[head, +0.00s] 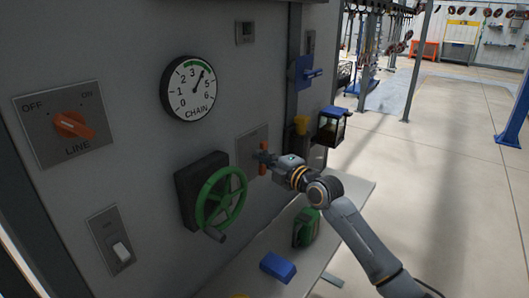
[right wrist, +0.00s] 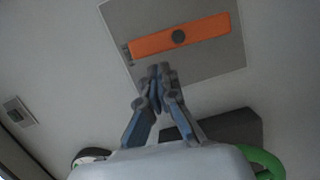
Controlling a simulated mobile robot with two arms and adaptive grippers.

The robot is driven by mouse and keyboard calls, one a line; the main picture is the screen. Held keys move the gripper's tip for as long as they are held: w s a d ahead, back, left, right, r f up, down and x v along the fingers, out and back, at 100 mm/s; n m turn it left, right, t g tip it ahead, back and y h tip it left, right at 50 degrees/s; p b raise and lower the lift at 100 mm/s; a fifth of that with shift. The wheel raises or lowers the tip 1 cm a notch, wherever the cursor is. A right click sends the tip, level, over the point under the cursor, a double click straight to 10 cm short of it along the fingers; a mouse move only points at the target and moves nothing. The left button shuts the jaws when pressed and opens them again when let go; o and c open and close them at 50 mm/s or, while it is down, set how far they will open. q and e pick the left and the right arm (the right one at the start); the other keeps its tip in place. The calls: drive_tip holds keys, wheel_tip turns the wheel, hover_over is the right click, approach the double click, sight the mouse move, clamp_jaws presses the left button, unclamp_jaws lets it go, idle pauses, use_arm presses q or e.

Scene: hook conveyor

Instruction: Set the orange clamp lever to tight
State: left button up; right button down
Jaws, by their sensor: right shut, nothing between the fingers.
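The orange clamp lever (head: 263,146) stands about upright on a grey plate (head: 245,146) on the machine's wall, right of the green handwheel. In the right wrist view the orange lever (right wrist: 209,32) is a flat bar with a dark round pivot, lying across its plate (right wrist: 215,68). My right gripper (head: 261,157) is at the lever in the head view and covers its middle. In the right wrist view the gripper (right wrist: 158,72) has its fingertips together, beside the bar, with nothing between them. I cannot tell whether they touch it. My left gripper is not in view.
A green handwheel (head: 220,199) juts out left of my gripper. An orange LINE switch (head: 72,125), a CHAIN gauge (head: 188,88) and a white rocker switch (head: 121,251) are farther left. A blue block (head: 278,267) lies on the ledge (head: 255,252) below. Open floor is at right.

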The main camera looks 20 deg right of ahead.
sight(266, 147)
drive_tip(key=shift+w+d+f, duration=0.1)
drive_tip(key=shift+w+d, duration=0.1)
drive_tip(key=shift+d, duration=0.15)
drive_tip(key=shift+a, duration=0.1)
drive_tip(key=shift+w+d+r+m, duration=0.15)
drive_tip(key=shift+d+r+m, duration=0.15)
drive_tip(key=shift+m, duration=0.6)
drive_tip(key=m, duration=0.2)
drive_tip(key=w+d+m+g+b, duration=0.1)
drive_tip(key=d+m+g+b, duration=0.1)
drive_tip(key=m, duration=0.1)
drive_tip(key=shift+w+r+m, duration=0.25)
drive_tip(key=shift+r+m, duration=0.05)
drive_tip(key=shift+w+d+f+m+g+y+b, duration=0.25)
drive_tip(key=shift+d+m+g+y+b, duration=0.2)
drive_tip(key=shift+m, duration=0.75)
drive_tip(key=shift+w+d+f+m+g+y+b, duration=0.2)
drive_tip(key=shift+w+d+m+g+y+b, duration=0.3)
drive_tip(key=shift+m, duration=0.7)
drive_tip(key=shift+w+d+f+m+g+y+b, duration=0.2)
drive_tip(key=shift+m+b, duration=0.4)
drive_tip(key=shift+m, duration=0.6)
